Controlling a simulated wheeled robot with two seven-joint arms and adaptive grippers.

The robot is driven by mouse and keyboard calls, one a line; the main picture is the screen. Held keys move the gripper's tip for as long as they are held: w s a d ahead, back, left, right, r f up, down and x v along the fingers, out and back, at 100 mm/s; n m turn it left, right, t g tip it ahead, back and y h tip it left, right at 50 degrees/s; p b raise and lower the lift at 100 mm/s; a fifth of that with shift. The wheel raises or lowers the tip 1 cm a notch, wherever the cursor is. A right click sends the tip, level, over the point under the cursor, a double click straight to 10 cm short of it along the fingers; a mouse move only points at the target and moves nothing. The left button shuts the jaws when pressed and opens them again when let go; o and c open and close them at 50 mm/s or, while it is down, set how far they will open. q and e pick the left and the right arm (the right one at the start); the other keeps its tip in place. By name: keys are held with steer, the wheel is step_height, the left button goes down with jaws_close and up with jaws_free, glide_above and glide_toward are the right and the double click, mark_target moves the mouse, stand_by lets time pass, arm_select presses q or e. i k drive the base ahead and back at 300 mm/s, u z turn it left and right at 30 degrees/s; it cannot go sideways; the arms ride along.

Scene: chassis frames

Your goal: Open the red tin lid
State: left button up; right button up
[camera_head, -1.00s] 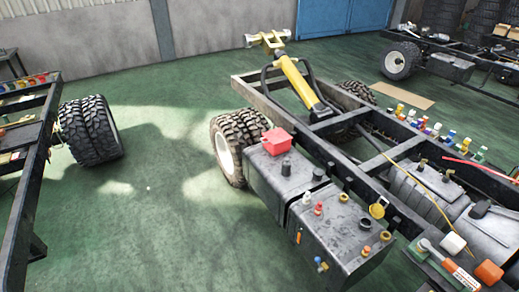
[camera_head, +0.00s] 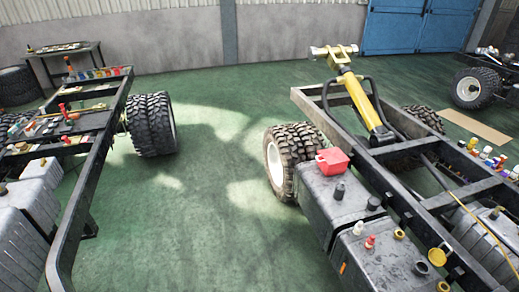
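A red tin (camera_head: 332,161) sits on the far end of the dark grey tank box (camera_head: 323,198) on the right chassis, beside the large tyre. Its top looks closed, but the lid's edge is too small to make out. Neither of my grippers shows in the head view.
The right chassis frame (camera_head: 405,213) carries a yellow cylinder (camera_head: 362,101) and small coloured parts. A left chassis (camera_head: 93,160) with double tyres (camera_head: 152,124) stands opposite. Open green floor (camera_head: 205,215) lies between them. A small table (camera_head: 65,48) stands at the back left.

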mark_target(334, 156)
steer(key=u, duration=0.8)
steer(key=i, duration=2.55)
steer(key=z, duration=1.2)
steer(key=i, duration=0.75)
steer(key=z, duration=0.85)
